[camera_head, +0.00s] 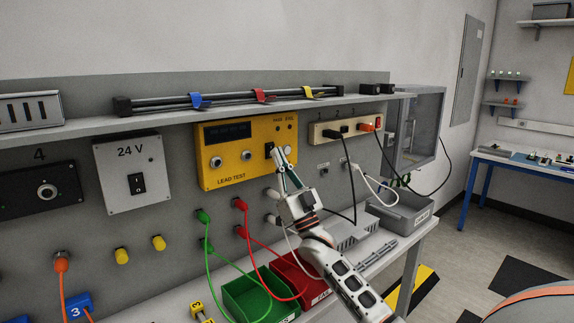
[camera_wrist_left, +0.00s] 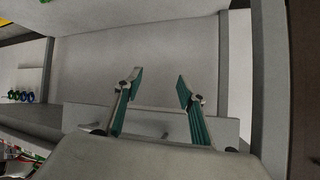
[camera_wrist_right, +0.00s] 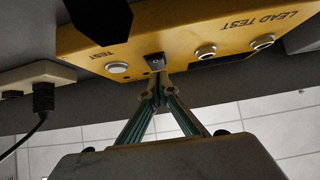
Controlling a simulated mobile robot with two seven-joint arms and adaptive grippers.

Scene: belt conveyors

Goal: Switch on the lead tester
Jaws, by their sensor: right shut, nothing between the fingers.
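The lead tester (camera_head: 225,165) is a yellow box marked LEAD TEST, mounted on the grey panel, with a dark display and several round sockets. Its small black rocker switch (camera_head: 269,150) is on the right part of its face; the switch also shows in the right wrist view (camera_wrist_right: 155,62). My right gripper (camera_head: 279,156) is shut and empty, its fingertips right at the switch's edge. In the right wrist view my right gripper (camera_wrist_right: 158,82) partly covers the switch; I cannot tell if they touch. My left gripper (camera_wrist_left: 159,84) is open and empty, away from the tester.
A power strip (camera_head: 345,129) with plugs and cables is right of the tester. A 24 V box (camera_head: 130,172) is on its left. A shelf (camera_head: 220,110) runs above. Red and green leads hang below, over a green bin (camera_head: 243,300) and a red bin (camera_head: 300,277).

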